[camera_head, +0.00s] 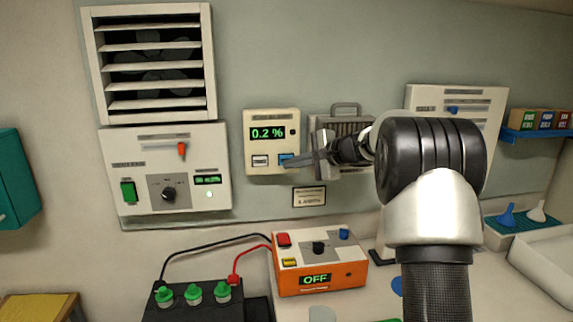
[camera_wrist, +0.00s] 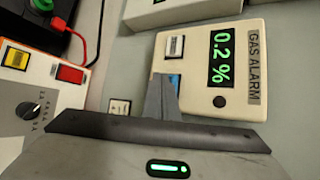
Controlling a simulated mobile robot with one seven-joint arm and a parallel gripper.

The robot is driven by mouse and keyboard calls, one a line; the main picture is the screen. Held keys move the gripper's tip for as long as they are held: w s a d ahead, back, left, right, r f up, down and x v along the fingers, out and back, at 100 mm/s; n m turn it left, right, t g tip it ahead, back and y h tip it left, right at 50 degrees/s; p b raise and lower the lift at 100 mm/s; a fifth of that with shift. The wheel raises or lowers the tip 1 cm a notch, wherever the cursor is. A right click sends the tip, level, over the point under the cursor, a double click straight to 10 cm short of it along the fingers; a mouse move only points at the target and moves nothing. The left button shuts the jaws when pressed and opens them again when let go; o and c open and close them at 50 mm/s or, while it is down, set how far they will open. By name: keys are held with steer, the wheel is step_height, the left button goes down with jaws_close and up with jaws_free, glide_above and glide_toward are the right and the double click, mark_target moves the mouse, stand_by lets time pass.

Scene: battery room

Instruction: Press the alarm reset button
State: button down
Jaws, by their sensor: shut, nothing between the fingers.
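The cream gas alarm box (camera_head: 251,145) is on the wall and shows a green "0.2 %". It also shows in the wrist view (camera_wrist: 195,100), labelled "GAS ALARM". Below its display are a white button (camera_head: 260,160) and a blue button (camera_head: 285,156); the small labels are too blurred to read. My gripper (camera_head: 289,162) is shut and empty, its tips in front of the blue button. In the wrist view the fingers (camera_wrist: 160,90) partly cover the blue button (camera_wrist: 174,79). I cannot tell whether they touch it. The white button (camera_wrist: 175,46) is uncovered.
A control panel (camera_head: 130,180) with a vent (camera_head: 150,65) above is to the left. An orange device (camera_head: 320,279) reading "OFF" stands below, beside a battery (camera_head: 192,308) with red and black cables. A grey unit (camera_head: 325,125) is just right of the alarm, behind my arm.

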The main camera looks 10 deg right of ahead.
steer(key=shift+s+b, duration=2.05)
steer(key=shift+s, duration=0.45)
